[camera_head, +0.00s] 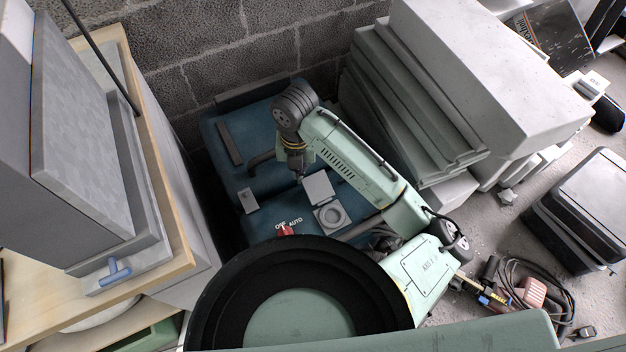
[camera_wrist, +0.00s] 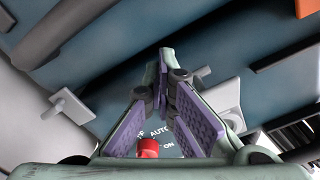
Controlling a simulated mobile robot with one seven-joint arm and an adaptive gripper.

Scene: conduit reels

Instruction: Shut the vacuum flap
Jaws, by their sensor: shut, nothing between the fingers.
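The blue vacuum (camera_head: 235,150) stands against the block wall, and its blue body fills much of the wrist view (camera_wrist: 200,45). Its pale square flap (camera_head: 319,187) stands open beside the round port (camera_head: 332,216), whose opening is uncovered. My gripper (camera_head: 299,176) is low over the vacuum, by the upper left edge of the flap; I cannot tell if it touches. In the wrist view my gripper (camera_wrist: 167,75) has its purple-padded fingers closed together with nothing between them. A pale plate, apparently the flap (camera_wrist: 226,100), shows right of the fingers, partly hidden.
A red switch knob (camera_head: 286,230) with OFF and AUTO labels sits near the vacuum's front; it also shows in the wrist view (camera_wrist: 148,147). Stacked grey slabs (camera_head: 400,110) stand at right. A wooden-edged cabinet (camera_head: 165,170) stands at left. A black-rimmed reel (camera_head: 225,290) is in front.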

